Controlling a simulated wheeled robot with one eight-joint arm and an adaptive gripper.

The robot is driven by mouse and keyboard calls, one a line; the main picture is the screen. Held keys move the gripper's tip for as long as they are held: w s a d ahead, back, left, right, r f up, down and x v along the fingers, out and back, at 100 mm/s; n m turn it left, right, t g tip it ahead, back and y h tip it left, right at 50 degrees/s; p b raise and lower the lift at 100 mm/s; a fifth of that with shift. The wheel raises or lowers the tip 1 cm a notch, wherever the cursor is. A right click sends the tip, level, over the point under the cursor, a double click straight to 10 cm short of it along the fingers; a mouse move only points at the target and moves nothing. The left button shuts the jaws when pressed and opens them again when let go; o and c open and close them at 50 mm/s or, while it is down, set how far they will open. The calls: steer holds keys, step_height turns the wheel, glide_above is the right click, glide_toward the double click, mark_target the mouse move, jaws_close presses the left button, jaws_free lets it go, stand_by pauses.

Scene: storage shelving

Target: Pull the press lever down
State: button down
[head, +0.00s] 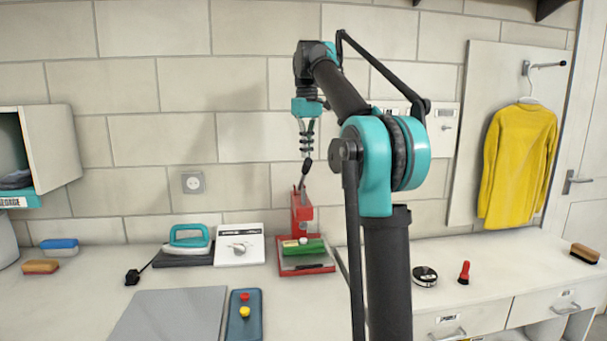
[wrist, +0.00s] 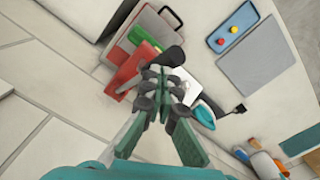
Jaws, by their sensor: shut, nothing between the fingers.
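The red press (head: 302,212) stands upright on the counter near the wall, with a red base under it. Its lever (head: 304,174) points up and ends in a dark handle. My gripper (head: 306,150) is shut and empty, pointing down right at the top of the lever handle. In the wrist view, the shut fingers (wrist: 158,75) overlap the lever's dark handle (wrist: 173,54); I cannot tell whether they touch it. The red press (wrist: 124,82) shows left of the fingers there. A green block (head: 303,247) lies on the press base.
A teal iron (head: 188,237) and a white box with a dial (head: 240,246) stand left of the press. A blue tray with red and yellow knobs (head: 244,315) and a grey mat (head: 170,315) lie in front. A round tin (head: 424,277) and a red-handled object (head: 464,272) stand right.

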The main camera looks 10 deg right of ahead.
steer(key=s+f, duration=0.3)
steer(key=f, duration=0.7)
steer(key=shift+f, duration=0.35)
stand_by(1.2)
steer(key=shift+r, duration=8.55)
steer(key=shift+s, duration=0.1)
